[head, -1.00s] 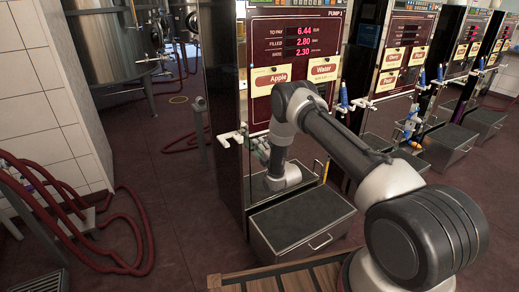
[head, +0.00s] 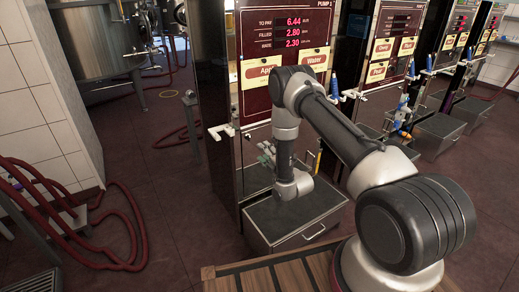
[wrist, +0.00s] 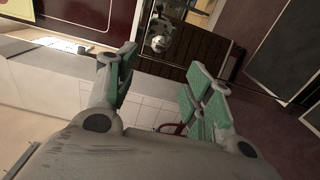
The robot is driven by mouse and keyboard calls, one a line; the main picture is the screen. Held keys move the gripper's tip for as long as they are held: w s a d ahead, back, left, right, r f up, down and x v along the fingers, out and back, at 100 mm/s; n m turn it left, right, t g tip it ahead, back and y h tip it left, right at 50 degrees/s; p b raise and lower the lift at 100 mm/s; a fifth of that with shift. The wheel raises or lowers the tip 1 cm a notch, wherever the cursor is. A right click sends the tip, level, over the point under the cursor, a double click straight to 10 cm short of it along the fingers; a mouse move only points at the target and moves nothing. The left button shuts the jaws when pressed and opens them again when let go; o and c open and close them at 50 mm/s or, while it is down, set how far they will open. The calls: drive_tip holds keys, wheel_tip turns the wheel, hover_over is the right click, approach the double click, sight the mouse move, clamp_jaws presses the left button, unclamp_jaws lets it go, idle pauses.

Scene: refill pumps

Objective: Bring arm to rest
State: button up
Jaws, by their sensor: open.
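My gripper (wrist: 160,95) shows in the wrist view with its green-padded fingers spread wide apart and nothing between them. In the head view my gripper (head: 266,156) is partly hidden behind my own wrist, in front of the nearest pump (head: 285,60). My arm is bent, reaching forward from the right and down at its end, above the grey metal box at the pump's foot.
The grey metal box (head: 297,212) with a handle stands below my wrist. A wooden slatted surface (head: 270,277) lies in front. More pumps (head: 378,50) line the right. Red hoses (head: 120,225) lie at left. The floor (head: 165,195) between is partly clear.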

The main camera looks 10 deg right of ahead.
drive_tip(key=shift+s+d, duration=0.1)
drive_tip(key=shift+s, duration=0.1)
drive_tip(key=s+d+f+m+g+h, duration=0.1)
drive_tip(key=s+f+m+g+h, duration=0.1)
drive_tip(key=s+f+m+g, duration=0.35)
drive_tip(key=s+d+f+m+g+h, duration=0.1)
drive_tip(key=s+f+m+g, duration=0.15)
drive_tip(key=f, duration=0.65)
drive_tip(key=s+d+r+m+g+h, duration=0.1)
drive_tip(key=s+d+r+m+g, duration=0.2)
drive_tip(key=s+g, duration=0.2)
drive_tip(key=s+d+r+m, duration=0.2)
drive_tip(key=s+r, duration=0.8)
drive_tip(key=r, duration=0.7)
drive_tip(key=s+d+r+m+h, duration=0.1)
drive_tip(key=s+r+m, duration=0.4)
drive_tip(key=s+r, duration=0.6)
drive_tip(key=s+d+r+m, duration=0.3)
drive_tip(key=s+r, duration=0.8)
drive_tip(key=r, duration=1.1)
drive_tip(key=shift+d+r+m+h, duration=0.15)
drive_tip(key=shift+r+m+h, duration=0.15)
drive_tip(key=shift+m, duration=0.1)
